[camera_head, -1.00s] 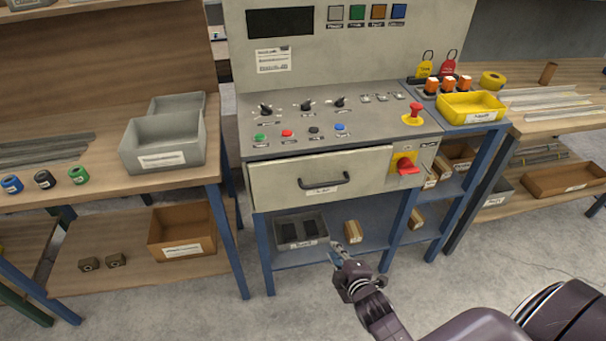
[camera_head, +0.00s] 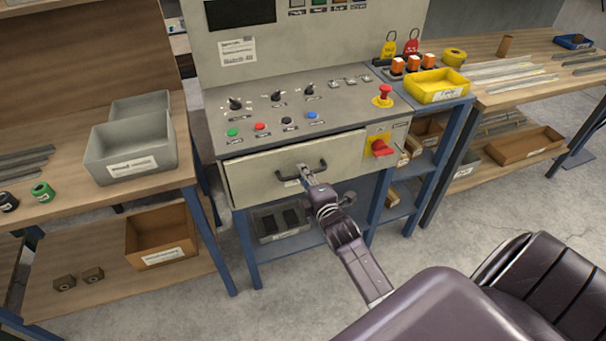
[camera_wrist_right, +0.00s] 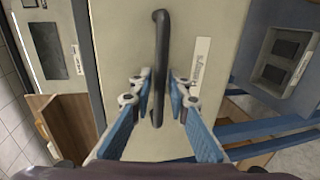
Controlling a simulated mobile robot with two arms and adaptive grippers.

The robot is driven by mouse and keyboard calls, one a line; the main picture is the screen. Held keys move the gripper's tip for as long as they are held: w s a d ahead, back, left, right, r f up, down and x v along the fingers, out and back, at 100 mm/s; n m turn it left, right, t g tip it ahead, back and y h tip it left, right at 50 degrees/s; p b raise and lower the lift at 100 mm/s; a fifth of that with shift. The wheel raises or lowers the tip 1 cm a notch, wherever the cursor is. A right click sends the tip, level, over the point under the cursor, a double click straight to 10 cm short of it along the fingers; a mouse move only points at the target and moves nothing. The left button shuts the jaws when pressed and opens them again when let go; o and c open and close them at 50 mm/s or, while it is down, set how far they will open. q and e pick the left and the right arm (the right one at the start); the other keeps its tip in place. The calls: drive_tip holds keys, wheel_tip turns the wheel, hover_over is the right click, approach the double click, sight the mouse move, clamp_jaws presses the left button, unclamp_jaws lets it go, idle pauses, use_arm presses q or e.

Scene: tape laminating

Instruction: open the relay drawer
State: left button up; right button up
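The relay drawer (camera_head: 250,185) is the wide beige front under the sloped control panel, and it looks closed. Its dark bar handle (camera_head: 318,172) is partly hidden by my right gripper (camera_head: 304,174). In the right wrist view the handle (camera_wrist_right: 161,50) runs up and down the picture across the drawer front (camera_wrist_right: 118,40). The blue-padded fingers of my right gripper (camera_wrist_right: 160,88) stand on either side of the handle, with small gaps showing, so it is open around the bar. A white label (camera_wrist_right: 200,62) lies beside the handle. My left gripper is not in view.
A red rotary switch (camera_head: 382,148) sits right of the drawer and a red emergency button (camera_head: 384,93) above it. A grey bin (camera_head: 280,236) stands on the blue shelf below. Wooden benches flank the console. Bare floor (camera_head: 255,305) lies in front.

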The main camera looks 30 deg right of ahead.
clamp_jaws()
drive_tip(key=shift+f, duration=0.1)
idle(0.4)
